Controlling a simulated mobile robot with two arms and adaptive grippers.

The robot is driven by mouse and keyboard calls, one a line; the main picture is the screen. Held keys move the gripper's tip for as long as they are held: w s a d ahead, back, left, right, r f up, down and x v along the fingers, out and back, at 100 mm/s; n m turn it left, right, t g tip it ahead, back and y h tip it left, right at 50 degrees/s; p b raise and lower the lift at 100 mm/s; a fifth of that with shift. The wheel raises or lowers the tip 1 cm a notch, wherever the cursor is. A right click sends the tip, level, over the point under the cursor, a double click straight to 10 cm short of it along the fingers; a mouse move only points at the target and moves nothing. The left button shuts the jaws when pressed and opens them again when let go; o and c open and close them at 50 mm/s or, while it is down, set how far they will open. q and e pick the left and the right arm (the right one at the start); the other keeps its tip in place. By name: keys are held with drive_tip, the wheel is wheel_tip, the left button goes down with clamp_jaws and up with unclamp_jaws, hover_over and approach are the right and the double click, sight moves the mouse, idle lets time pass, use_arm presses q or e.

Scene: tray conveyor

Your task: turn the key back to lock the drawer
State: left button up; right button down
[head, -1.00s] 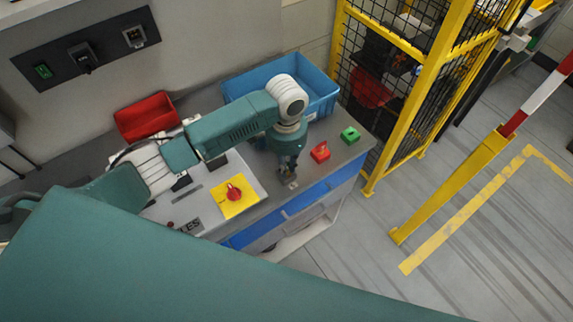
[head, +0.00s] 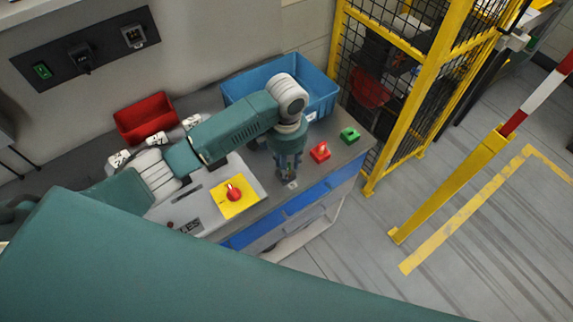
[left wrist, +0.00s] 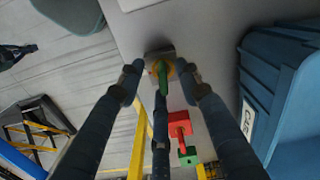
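The key (left wrist: 163,78) has a green head and stands in a round brass-coloured lock on the grey top in the left wrist view. My left gripper (left wrist: 160,82) has its dark fingers spread around the key, with gaps showing at both sides. In the head view my left gripper (head: 288,176) points down over the front edge of the cabinet, hiding most of the lock. The drawer (head: 305,198) has a blue front below that edge and looks closed. My right gripper is not in view.
A red block (head: 320,153) and a green block (head: 349,136) stand right of my gripper. A blue bin (head: 328,98) is behind it. A red knob (head: 234,193) on a yellow plate lies to the left. A red bin (head: 146,112) and yellow fence (head: 420,90) flank the cabinet.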

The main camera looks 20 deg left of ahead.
use_arm(q)
wheel_tip(320, 180, up, 12)
idle(0.4)
drive_tip(key=shift+f, duration=0.15)
